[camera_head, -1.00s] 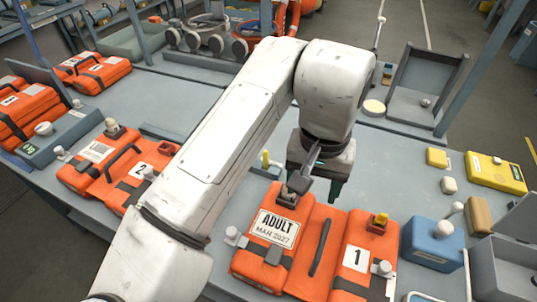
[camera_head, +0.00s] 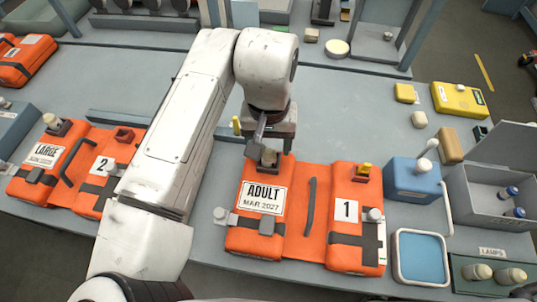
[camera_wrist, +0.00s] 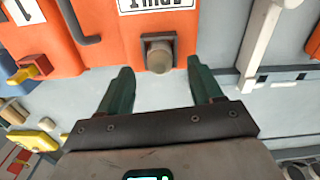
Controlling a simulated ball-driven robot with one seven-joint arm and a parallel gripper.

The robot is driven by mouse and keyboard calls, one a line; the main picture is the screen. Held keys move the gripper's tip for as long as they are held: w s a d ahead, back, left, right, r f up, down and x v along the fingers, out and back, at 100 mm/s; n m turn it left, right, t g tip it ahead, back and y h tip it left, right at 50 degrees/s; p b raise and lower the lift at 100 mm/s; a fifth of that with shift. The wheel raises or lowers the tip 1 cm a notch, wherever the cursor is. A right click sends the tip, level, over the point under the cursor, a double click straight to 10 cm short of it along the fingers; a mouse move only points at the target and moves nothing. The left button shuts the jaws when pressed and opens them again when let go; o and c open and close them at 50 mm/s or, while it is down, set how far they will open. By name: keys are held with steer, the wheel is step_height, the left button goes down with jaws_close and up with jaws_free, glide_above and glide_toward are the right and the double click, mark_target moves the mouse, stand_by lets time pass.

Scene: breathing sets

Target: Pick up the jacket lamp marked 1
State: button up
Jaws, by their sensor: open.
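The orange jacket (camera_head: 305,222) marked 1 lies on the bench with an ADULT label (camera_head: 262,195). A beige round-topped lamp (camera_head: 268,157) sits in a dark square holder at its far edge. In the wrist view the lamp (camera_wrist: 159,60) is upright in its grey holder, just ahead of the fingers and roughly centred between them. My gripper (camera_wrist: 160,88) is open and empty, its two green fingers apart and not touching the lamp. In the head view my wrist is just beyond the lamp and the fingertips are mostly hidden. The number 1 tag (camera_head: 346,210) is on the right panel.
A yellow piece (camera_head: 365,168) stands in a red holder on the jacket's right panel. Jacket 2 (camera_head: 85,165) lies left, partly behind my arm. A blue box (camera_head: 413,180), a grey bin (camera_head: 490,195) and a lamps tray (camera_head: 465,283) stand right. The bench behind is fairly clear.

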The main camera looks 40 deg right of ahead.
mark_target(269, 151)
steer(key=shift+f, duration=1.5)
steer(key=c, duration=1.2)
steer(key=shift+o, duration=0.2)
steer(key=shift+r, duration=0.5)
step_height(269, 151, up, 2)
steer(key=shift+r+b, duration=0.1)
steer(key=shift+b, duration=0.35)
steer(key=s+d+r+b, duration=0.1)
steer(key=s+d+r, duration=0.2)
steer(key=d+r, duration=0.7)
steer(key=d, duration=0.3)
steer(key=shift+d, duration=0.35)
